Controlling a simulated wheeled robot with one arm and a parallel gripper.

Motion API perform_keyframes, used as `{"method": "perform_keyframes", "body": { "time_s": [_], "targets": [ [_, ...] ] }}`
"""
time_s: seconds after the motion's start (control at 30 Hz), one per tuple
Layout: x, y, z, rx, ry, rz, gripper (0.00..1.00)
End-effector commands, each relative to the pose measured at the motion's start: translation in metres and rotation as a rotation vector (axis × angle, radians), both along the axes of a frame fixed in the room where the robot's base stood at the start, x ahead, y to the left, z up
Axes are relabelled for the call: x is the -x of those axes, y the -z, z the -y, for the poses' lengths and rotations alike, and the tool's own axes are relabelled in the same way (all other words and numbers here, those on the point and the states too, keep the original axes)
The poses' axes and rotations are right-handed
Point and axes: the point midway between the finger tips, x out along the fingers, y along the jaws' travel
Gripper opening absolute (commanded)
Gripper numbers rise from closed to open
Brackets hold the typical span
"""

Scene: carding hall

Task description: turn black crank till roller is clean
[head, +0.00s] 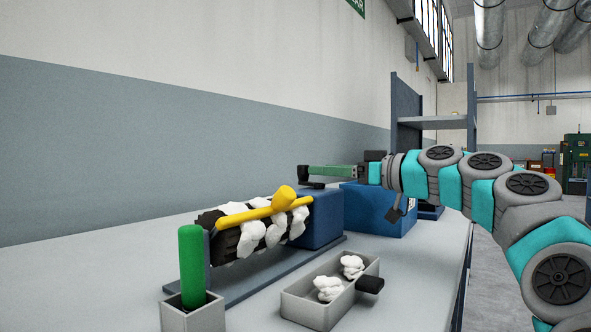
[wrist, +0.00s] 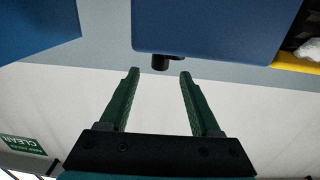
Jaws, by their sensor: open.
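The dark roller (head: 228,243) lies on the bench with thick clumps of white fluff (head: 275,232) along it. A blue housing (head: 325,212) is at its right end. A black crank (head: 304,175) shows just behind the housing, by the fingertips. In the wrist view a short black part of the crank (wrist: 166,63) sticks out from the housing (wrist: 215,28). My gripper (head: 312,172) is open and empty; in the wrist view its green fingers (wrist: 160,75) are spread, with the black part between and just beyond their tips. Contact is not visible.
A yellow bar with a knob (head: 284,198) lies along the roller. A green handle (head: 192,265) stands in a grey holder (head: 193,317). A grey tray (head: 310,308) with white fluff and a black handle is in front. A blue box (head: 380,212) stands behind, below my arm.

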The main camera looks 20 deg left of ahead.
Motion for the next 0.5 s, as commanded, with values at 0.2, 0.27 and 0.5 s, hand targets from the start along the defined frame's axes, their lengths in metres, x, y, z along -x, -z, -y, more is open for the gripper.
{"method": "perform_keyframes", "body": {
  "time_s": [0.2,0.27,0.5],
  "targets": [
    [-0.011,0.001,-0.029,0.004,-0.001,-0.001,0.64],
    [-0.014,0.001,-0.038,0.004,-0.002,-0.001,0.64],
    [-0.025,0.002,-0.062,0.003,-0.001,-0.003,0.64]
  ]
}}
